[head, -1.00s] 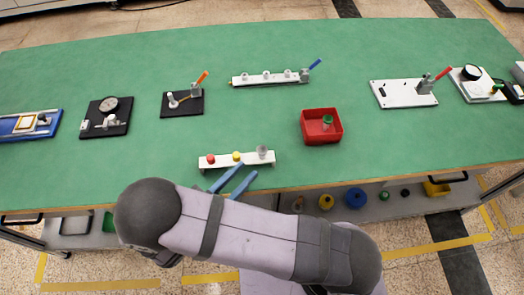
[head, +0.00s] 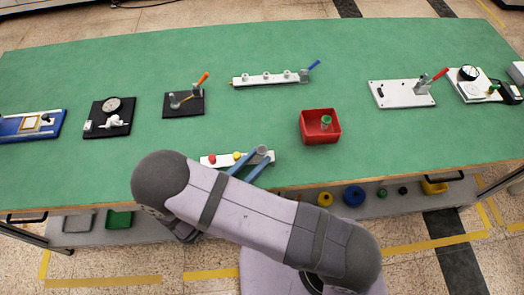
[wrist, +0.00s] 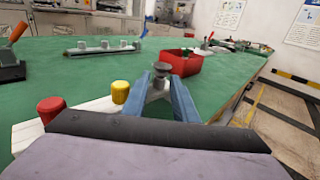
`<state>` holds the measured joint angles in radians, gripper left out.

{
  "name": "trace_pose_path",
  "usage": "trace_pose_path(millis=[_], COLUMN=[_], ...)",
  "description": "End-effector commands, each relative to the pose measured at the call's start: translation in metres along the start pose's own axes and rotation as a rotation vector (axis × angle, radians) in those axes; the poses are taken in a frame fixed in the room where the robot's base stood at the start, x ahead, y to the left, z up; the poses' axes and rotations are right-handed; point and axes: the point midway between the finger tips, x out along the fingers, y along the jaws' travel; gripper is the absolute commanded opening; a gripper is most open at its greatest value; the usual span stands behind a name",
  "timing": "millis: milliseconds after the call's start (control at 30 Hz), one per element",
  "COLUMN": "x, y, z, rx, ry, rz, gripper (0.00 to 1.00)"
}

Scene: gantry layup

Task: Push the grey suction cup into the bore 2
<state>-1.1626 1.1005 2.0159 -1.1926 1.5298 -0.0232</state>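The grey suction cup (head: 261,150) stands upright at the right end of a small white rack (head: 225,160). In the wrist view the grey cup (wrist: 162,70) has a dark, wider top. My gripper (head: 261,158) has two blue fingers, seen apart in the wrist view (wrist: 161,85), with the cup between or just beyond their tips. I cannot tell whether they touch it. At the back, a white bar (head: 265,80) carries several grey ring-like sockets and a blue-handled clamp. Bore 2 is not clearly marked; the middle socket (head: 270,75) may be it.
A red cup (head: 212,159) and a yellow cup (head: 238,156) sit on the same rack. A red bin (head: 320,139) holding a green-topped part stands to its right. A black orange-handled fixture (head: 184,103) lies at the back left. Green table is clear between rack and bar.

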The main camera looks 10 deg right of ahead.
Motion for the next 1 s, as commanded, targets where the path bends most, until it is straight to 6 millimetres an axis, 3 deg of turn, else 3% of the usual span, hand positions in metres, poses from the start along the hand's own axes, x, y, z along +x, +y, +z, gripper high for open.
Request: trace_pose_path(millis=[33, 133, 667, 1000], x=[0.000, 0.000, -0.001, -0.002], y=[0.000, 0.000, 0.000, 0.000], z=[0.000, 0.000, 0.004, 0.029], rx=[0.000, 0.000, 0.001, 0.003], ry=[0.000, 0.000, 0.000, 0.000], rz=[0.000, 0.000, 0.000, 0.000], gripper=[0.21, 0.00, 0.00, 0.00])
